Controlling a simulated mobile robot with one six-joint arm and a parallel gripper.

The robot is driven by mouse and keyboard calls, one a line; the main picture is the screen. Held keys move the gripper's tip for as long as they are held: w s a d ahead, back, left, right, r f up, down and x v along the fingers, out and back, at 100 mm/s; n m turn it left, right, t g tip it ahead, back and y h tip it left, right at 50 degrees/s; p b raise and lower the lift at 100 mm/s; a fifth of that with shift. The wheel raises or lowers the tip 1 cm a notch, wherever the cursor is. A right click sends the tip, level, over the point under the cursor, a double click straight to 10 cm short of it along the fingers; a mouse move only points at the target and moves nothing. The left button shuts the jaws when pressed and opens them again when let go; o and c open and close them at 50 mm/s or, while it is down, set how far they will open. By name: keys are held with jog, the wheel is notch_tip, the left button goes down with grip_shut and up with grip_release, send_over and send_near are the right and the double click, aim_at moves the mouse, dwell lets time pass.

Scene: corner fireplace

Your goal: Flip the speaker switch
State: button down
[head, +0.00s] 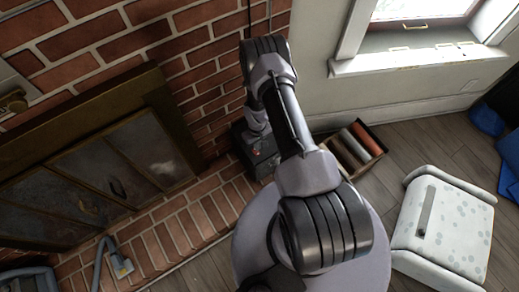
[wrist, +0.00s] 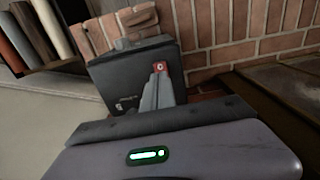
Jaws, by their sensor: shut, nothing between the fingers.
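The speaker is a dark grey box standing on the floor against the brick wall, visible in the head view (head: 263,166) and large in the wrist view (wrist: 112,88). A small red switch (wrist: 161,66) with a pale mark is on its face in the wrist view. My gripper (wrist: 157,76) is shut and empty, its grey fingertips right at the lower part of the switch and partly covering it. I cannot tell whether they touch it. The switch position is not clear.
A wooden crate (head: 328,150) of coloured rolls stands right of the speaker. A fireplace (head: 90,180) with a raised brick hearth (head: 185,225) is at left. A white spotted box (head: 440,225) is at right, with bare floor between it and the crate.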

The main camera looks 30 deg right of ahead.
notch_tip(320, 180, up, 9)
jog(key=p, duration=0.2)
jog(key=shift+s, duration=0.3)
